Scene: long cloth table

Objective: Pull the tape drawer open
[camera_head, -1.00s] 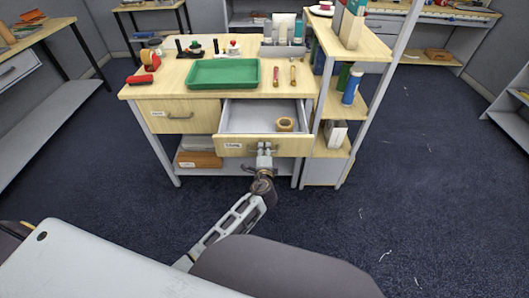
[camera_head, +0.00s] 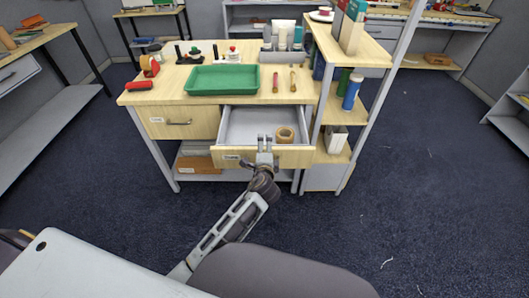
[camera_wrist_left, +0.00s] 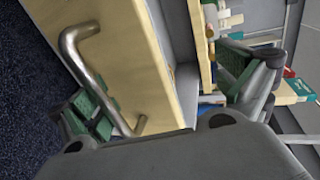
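The tape drawer (camera_head: 228,157), with a light wood front and a white label, stands open under the right part of the workbench. A brown tape roll (camera_head: 285,135) lies inside it. My left gripper (camera_head: 264,142) is at the drawer front, its fingertips showing above the front's top edge. In the left wrist view the fingers are wide apart, one on the outer side near the metal handle (camera_wrist_left: 78,36) and one beyond the front panel (camera_wrist_left: 118,45). The gripper holds nothing. The handle is mostly hidden behind the gripper in the head view. My right gripper is out of view.
A closed drawer (camera_head: 160,122) is to the left. The workbench top (camera_head: 150,98) holds a green tray (camera_head: 222,79) and several tools. A shelf unit (camera_head: 325,155) stands close on the right.

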